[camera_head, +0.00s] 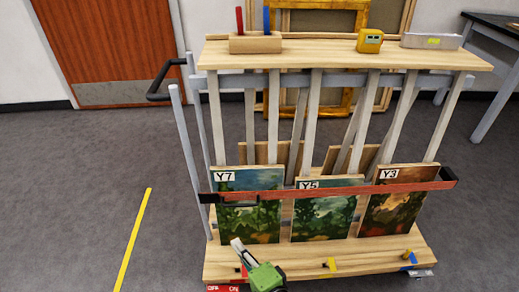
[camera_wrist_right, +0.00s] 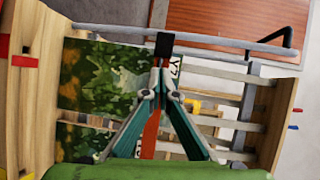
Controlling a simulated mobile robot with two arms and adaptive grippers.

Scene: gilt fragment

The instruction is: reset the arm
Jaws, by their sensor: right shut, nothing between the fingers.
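My right gripper (camera_head: 238,244) shows at the bottom of the head view, with a green body and pale fingers. It is in front of the lower edge of the painting marked Y7 (camera_head: 245,225), over the cart's lower shelf. In the right wrist view its fingers (camera_wrist_right: 160,92) meet at the tips and hold nothing. The red bar (camera_wrist_right: 152,135) and its black end (camera_wrist_right: 165,45) show beyond the fingers there. My left gripper is not in view.
A wooden cart (camera_head: 440,57) holds paintings Y7, Y5 (camera_head: 322,218) and Y3 (camera_head: 393,215) behind a red bar (camera_head: 370,189). A yellow device (camera_head: 370,40) and a pen block (camera_head: 255,43) stand on top. The floor at left, with a yellow line (camera_head: 134,238), is clear.

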